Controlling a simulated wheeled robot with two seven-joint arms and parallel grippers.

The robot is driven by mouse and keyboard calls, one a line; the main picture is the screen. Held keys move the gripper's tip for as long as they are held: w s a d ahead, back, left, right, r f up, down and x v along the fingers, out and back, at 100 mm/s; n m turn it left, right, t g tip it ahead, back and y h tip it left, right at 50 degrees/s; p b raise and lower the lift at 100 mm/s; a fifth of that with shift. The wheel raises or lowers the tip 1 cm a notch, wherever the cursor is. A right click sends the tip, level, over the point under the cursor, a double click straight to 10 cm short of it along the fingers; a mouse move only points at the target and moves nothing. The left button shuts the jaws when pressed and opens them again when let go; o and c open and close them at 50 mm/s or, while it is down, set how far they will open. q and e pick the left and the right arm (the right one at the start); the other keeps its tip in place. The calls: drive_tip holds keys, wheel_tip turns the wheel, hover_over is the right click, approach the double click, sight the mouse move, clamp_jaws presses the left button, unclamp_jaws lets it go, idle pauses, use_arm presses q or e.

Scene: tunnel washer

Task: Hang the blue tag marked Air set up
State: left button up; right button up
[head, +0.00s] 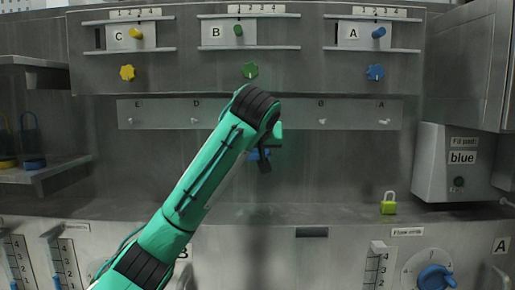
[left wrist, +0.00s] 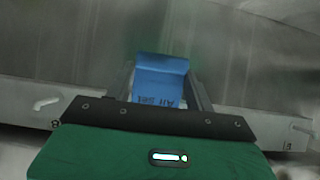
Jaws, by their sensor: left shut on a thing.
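The blue tag (left wrist: 160,80) is between the fingers of my left gripper (left wrist: 158,92) in the left wrist view, with its lettering "Air set" upside down. In the head view a little of the blue tag (head: 254,155) shows beside my left gripper (head: 263,154), below the hook rail's middle. The hook rail (head: 160,106) has small pale hooks with letters above them. The hook under A (head: 384,122) is at the right end and bare. My arm hides the middle of the rail. My right gripper is not in view.
A yellow-green padlock (head: 388,204) stands on the ledge at right. A grey box marked "blue" (head: 460,165) juts out at far right. Blue and yellow padlocks (head: 33,163) are on the left shelf. Coloured knobs (head: 375,72) line the panel above the rail.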

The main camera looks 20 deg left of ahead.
use_arm(q)
drive_tip(key=w+a+f+p, duration=0.1)
drive_tip(key=w+p, duration=0.1)
drive_tip(key=w, duration=0.3)
drive_tip(key=shift+w+a+f, duration=0.25)
drive_tip(key=shift+w+f, duration=0.05)
idle(0.4)
idle(0.5)
drive_tip(key=o, duration=1)
drive_tip(key=shift+o, duration=0.2)
drive_tip(key=shift+s, duration=0.1)
